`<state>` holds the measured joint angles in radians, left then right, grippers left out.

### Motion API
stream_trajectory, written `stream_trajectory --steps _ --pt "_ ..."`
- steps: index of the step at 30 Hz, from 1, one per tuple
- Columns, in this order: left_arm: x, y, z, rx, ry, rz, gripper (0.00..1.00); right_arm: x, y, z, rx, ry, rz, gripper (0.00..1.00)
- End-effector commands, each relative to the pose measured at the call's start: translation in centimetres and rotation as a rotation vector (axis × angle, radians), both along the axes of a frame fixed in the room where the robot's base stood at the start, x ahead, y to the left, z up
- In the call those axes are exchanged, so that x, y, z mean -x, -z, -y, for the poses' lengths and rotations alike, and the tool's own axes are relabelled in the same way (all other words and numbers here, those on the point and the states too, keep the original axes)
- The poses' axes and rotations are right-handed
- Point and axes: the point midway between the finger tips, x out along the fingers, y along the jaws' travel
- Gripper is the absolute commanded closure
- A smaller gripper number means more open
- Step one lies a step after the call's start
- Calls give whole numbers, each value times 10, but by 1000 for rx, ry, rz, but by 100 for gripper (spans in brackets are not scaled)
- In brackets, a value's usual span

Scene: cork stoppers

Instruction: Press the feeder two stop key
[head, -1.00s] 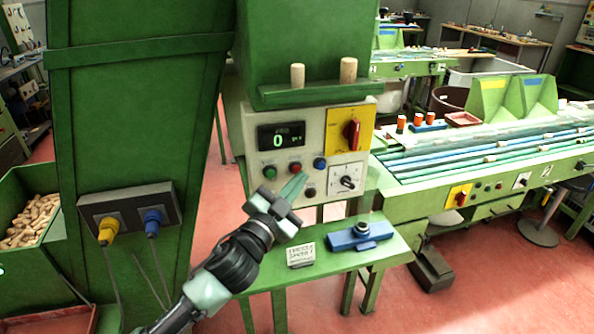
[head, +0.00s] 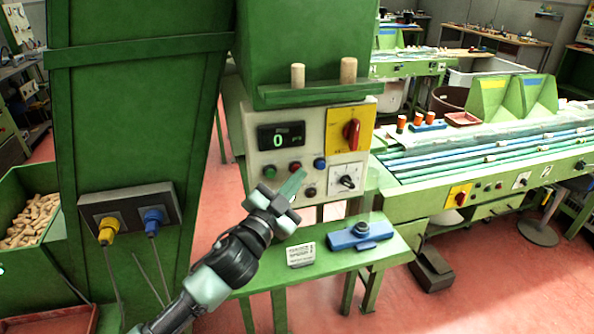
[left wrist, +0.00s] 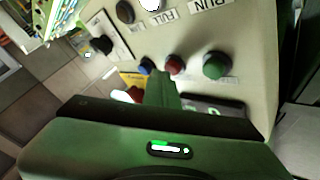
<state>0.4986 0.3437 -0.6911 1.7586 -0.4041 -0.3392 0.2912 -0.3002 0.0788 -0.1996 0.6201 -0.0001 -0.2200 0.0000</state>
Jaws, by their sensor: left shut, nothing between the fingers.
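The control panel (head: 312,137) has a display reading 0. Below it are a green button (head: 270,172), a red button (head: 295,167) and a blue button (head: 320,163). My left gripper (head: 297,178) is shut and empty, its fingertips just below the red button in the head view. In the left wrist view, the fingers (left wrist: 163,92) point at the row with the red button (left wrist: 176,64), between it and the blue button (left wrist: 146,65). I cannot tell whether they touch the panel. My right gripper is not in view.
A yellow plate with a red rotary switch (head: 351,134) and a selector knob (head: 347,182) are at the panel's right. A black button (head: 309,192) sits lower. A green shelf (head: 290,259) below holds a small card (head: 300,254) and a blue device (head: 360,235).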

Motion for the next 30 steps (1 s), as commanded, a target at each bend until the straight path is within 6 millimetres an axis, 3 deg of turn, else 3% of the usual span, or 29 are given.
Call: stream_trajectory --steps 17,30 --pt "-2 -1 -1 1 0 1 100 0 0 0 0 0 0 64" --pt "13 0 4 0 -1 0 100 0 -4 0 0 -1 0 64"
